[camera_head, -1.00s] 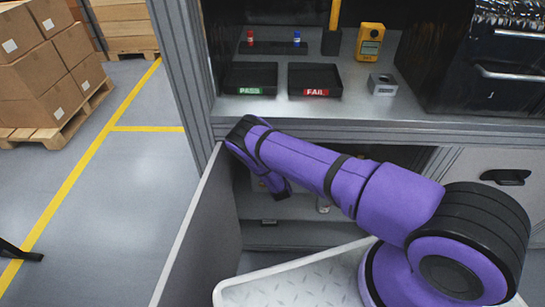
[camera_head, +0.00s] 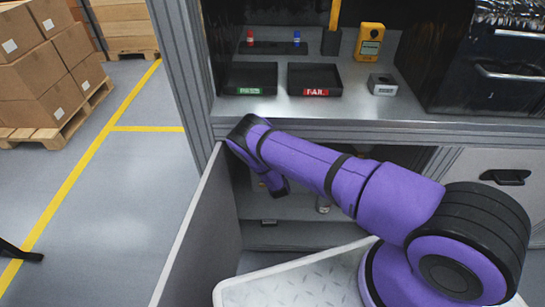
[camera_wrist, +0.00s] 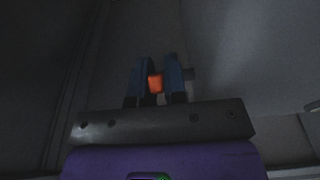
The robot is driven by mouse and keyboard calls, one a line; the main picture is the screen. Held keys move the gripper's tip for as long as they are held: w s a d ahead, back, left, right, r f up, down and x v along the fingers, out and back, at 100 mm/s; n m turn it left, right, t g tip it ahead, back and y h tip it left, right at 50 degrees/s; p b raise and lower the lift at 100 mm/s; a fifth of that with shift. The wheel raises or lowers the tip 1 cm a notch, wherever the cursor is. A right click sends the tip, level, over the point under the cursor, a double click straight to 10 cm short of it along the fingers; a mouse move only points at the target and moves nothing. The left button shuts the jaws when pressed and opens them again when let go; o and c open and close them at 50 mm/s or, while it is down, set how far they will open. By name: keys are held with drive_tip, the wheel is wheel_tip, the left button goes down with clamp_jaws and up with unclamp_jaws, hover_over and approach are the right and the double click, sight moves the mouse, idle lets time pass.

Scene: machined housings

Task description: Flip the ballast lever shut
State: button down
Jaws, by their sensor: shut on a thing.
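My gripper (camera_wrist: 157,78) shows in the dim wrist view with its two blue fingers close together. Between the fingers is a small orange piece (camera_wrist: 156,84), gripped by them; it looks like part of the ballast lever, though most of it is hidden. In the head view my purple arm reaches into the open lower cabinet, and the gripper itself is hidden there behind the arm and the cabinet door (camera_head: 195,235).
The cabinet door stands open on the left of the opening. Above, the bench holds a PASS tray (camera_head: 250,79), a FAIL tray (camera_head: 315,80), a yellow meter (camera_head: 369,42) and a small metal housing (camera_head: 382,84). Boxes on a pallet (camera_head: 60,125) stand at far left.

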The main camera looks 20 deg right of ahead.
drive_tip(key=m+h, duration=0.2)
drive_tip(key=h, duration=0.1)
drive_tip(key=a+m+g+h, duration=0.1)
drive_tip(key=shift+s+a+h, duration=0.1)
drive_tip(key=shift+s+h, duration=0.2)
drive_tip(key=shift+s+a+m+g+h, duration=0.1)
drive_tip(key=shift+a+m+g+h, duration=0.15)
drive_tip(key=shift+m+g+h, duration=0.5)
drive_tip(key=shift+s+a+m+g+h, duration=0.1)
drive_tip(key=shift+a+m+g+h, duration=0.2)
drive_tip(key=shift+m+h, duration=0.45)
drive_tip(key=shift+a+m+g+h, duration=0.2)
drive_tip(key=shift+m+g+h, duration=0.35)
drive_tip(key=shift+h, duration=0.45)
drive_tip(key=c, duration=1.2)
unclamp_jaws()
drive_tip(key=shift+o, duration=0.2)
drive_tip(key=shift+r, duration=0.1)
